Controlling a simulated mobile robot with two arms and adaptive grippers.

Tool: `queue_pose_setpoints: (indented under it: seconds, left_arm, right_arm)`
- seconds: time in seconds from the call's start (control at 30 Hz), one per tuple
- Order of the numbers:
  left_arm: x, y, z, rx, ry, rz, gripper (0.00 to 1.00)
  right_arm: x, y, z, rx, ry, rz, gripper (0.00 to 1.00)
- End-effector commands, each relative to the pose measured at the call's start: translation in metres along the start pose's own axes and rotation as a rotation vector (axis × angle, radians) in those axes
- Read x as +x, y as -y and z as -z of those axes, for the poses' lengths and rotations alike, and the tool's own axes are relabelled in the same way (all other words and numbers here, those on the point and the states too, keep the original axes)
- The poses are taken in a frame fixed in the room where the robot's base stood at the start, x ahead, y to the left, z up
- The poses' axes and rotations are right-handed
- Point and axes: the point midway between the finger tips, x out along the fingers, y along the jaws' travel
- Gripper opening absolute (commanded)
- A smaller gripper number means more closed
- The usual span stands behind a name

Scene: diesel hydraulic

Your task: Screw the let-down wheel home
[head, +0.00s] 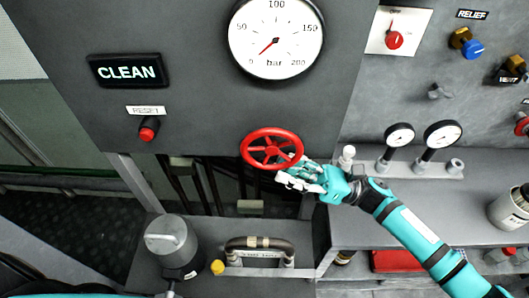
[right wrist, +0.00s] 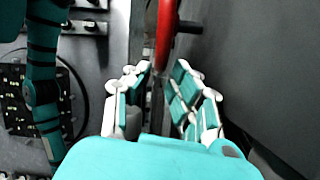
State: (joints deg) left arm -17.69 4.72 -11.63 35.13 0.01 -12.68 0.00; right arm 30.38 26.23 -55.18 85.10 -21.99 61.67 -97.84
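The red let-down wheel (head: 271,149) is a spoked handwheel below the large gauge on the dark panel. In the right wrist view its rim shows edge-on as a red strip (right wrist: 166,35), beyond and between my fingertips. My right gripper (head: 287,178) is at the wheel's lower right edge in the head view. In the right wrist view my right gripper (right wrist: 160,75) has its fingers spread apart with a gap between them. I cannot tell whether a finger touches the rim. My left gripper is not in view.
The large bar gauge (head: 276,38) reads low, near the bottom of its scale. A lit CLEAN sign (head: 127,71) and a red reset button (head: 148,130) are on the left. Two small gauges (head: 399,135) (head: 442,133) stand on the right shelf. A grey canister (head: 172,240) stands below.

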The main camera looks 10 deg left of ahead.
Motion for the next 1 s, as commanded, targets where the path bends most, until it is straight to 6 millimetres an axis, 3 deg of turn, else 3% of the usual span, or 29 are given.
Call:
queue_pose_setpoints:
  seconds: [0.1,0.27,0.67,0.83,1.0]
  left_arm:
    - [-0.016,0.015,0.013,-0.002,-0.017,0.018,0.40]
    - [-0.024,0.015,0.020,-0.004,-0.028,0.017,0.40]
    - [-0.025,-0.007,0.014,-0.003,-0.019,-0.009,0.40]
    - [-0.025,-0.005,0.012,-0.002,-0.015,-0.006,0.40]
    - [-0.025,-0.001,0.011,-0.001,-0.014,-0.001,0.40]
  right_arm:
    - [0.025,-0.001,-0.004,0.001,0.001,-0.002,0.23]
    - [0.043,0.000,-0.002,0.001,0.001,-0.001,0.23]
    - [0.049,0.001,0.001,0.001,0.000,0.002,0.23]
    - [0.049,0.001,0.000,0.001,0.000,0.002,0.02]
    - [0.049,0.001,0.000,0.001,0.000,0.002,0.00]
